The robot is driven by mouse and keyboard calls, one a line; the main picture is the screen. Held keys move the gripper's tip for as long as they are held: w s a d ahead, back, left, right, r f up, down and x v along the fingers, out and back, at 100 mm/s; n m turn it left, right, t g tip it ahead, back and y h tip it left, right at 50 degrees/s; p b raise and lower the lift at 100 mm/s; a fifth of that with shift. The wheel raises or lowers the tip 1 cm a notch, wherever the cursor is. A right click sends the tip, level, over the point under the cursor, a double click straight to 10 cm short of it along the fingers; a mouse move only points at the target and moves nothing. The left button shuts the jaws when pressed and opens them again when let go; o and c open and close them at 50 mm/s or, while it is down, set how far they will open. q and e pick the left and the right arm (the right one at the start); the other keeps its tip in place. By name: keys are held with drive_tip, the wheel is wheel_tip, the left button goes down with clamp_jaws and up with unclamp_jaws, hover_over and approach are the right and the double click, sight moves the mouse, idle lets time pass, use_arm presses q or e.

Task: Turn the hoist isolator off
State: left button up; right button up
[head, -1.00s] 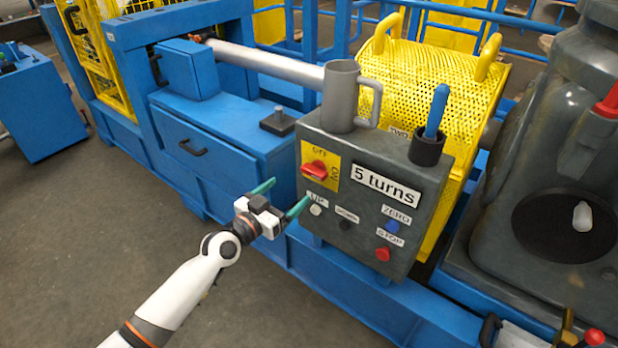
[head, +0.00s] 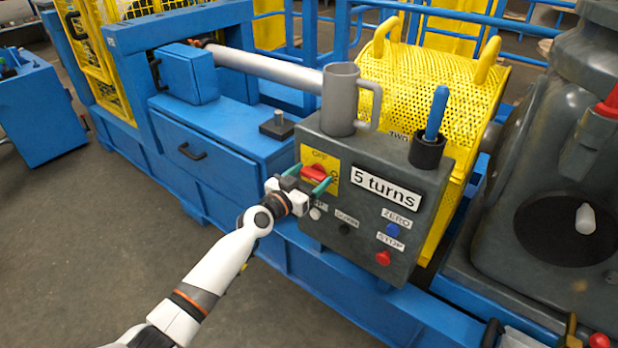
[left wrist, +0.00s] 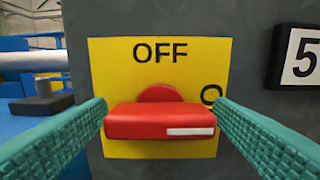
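The hoist isolator is a red rotary handle (head: 314,173) on a yellow plate (head: 321,157) at the upper left of the grey control box. In the left wrist view the red handle (left wrist: 160,122) lies horizontally, its white mark at the right end, on the ON side. "OFF" is printed above it on the plate (left wrist: 208,60); the ON lettering is partly hidden. My left gripper (head: 308,177) is open, its green fingers (left wrist: 160,120) on either side of the handle. I cannot tell whether they touch it. My right gripper is not in view.
The grey control box (head: 340,215) has UP, DOWN, ZERO and STOP buttons below the isolator; the red stop button (head: 383,258) is lower right. A grey mug (head: 340,98) and a dark cup (head: 427,152) holding a blue pen-like item stand on top.

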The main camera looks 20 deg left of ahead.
use_arm(q)
drive_tip(key=c, duration=0.7)
drive_tip(key=shift+o, duration=0.2)
